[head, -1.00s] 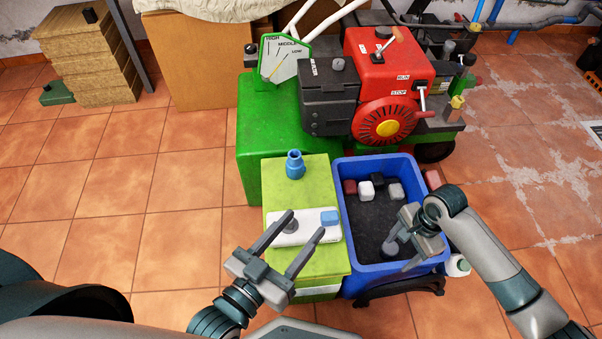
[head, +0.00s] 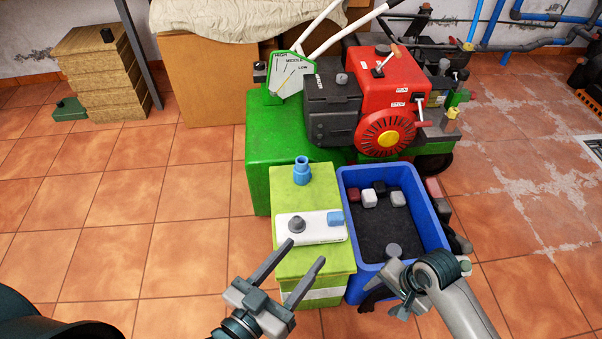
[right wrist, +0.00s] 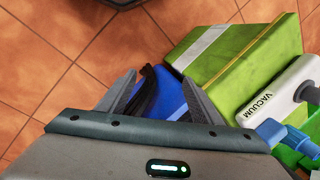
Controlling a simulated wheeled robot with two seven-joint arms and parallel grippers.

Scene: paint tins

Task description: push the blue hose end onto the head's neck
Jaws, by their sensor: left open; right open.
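The blue hose end (head: 302,172) stands upright on the far part of the lime-green box. It also shows at the lower right edge of the right wrist view (right wrist: 306,148). The white head (head: 318,235), marked VACUUM in the right wrist view (right wrist: 264,100), lies nearer me on the same box. Its grey neck (head: 297,225) points up at its left, with nothing on it. My left gripper (head: 304,256) is open and empty, over the box's near edge. My right gripper (head: 384,297) is open and empty at the near edge of the blue bin; its spread fingers show in the right wrist view (right wrist: 160,95).
A light-blue block (head: 335,218) sits at the white head's right end. The blue bin (head: 431,235) holds several small blocks and a grey round piece (head: 393,250). A green and red machine (head: 385,100) stands behind.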

